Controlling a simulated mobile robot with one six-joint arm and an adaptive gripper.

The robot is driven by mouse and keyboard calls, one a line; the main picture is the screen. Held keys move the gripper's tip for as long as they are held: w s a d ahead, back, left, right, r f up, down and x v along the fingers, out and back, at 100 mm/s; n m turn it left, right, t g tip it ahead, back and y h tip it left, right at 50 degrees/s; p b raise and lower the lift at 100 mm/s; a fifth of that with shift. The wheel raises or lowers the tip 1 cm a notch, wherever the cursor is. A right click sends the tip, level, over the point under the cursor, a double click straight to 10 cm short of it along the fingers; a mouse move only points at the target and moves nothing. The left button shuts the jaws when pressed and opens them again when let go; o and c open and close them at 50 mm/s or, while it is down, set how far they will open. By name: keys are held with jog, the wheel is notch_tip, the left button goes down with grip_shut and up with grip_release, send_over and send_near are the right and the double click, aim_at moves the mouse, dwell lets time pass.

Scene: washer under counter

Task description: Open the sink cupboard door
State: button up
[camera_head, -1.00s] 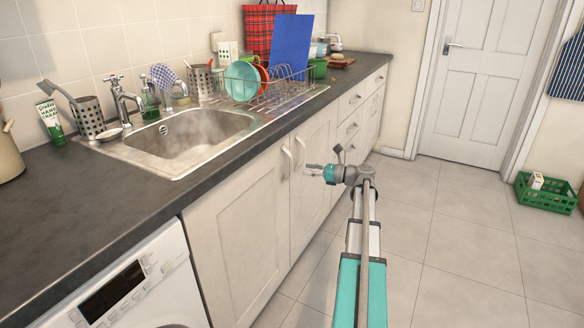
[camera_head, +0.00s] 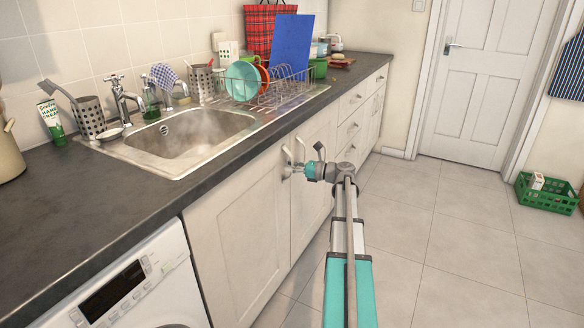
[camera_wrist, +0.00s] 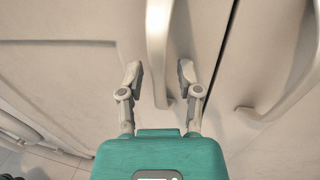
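The sink cupboard has two pale panelled doors under the sink: a left door (camera_head: 240,225) and a right door (camera_head: 318,150). Both look closed. The left door's bar handle (camera_wrist: 157,45) stands near the gap between the doors. The right door's handle (camera_wrist: 297,85) is across that gap. My gripper (camera_head: 287,171) is at the left door's handle. In the wrist view my gripper (camera_wrist: 160,74) is open, with one finger on each side of that handle's lower part. No finger clearly touches it. In the head view, my gripper partly hides the handle's lower end.
The dark worktop (camera_head: 80,215) overhangs the doors, with the sink (camera_head: 195,135) set in it. A white washing machine (camera_head: 145,285) stands left of the cupboard. Drawers (camera_head: 352,100) are to the right. The tiled floor (camera_head: 440,240) is clear; a green crate (camera_head: 545,198) lies far right.

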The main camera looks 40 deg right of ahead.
grip_shut()
jog(key=shift+s, duration=0.1)
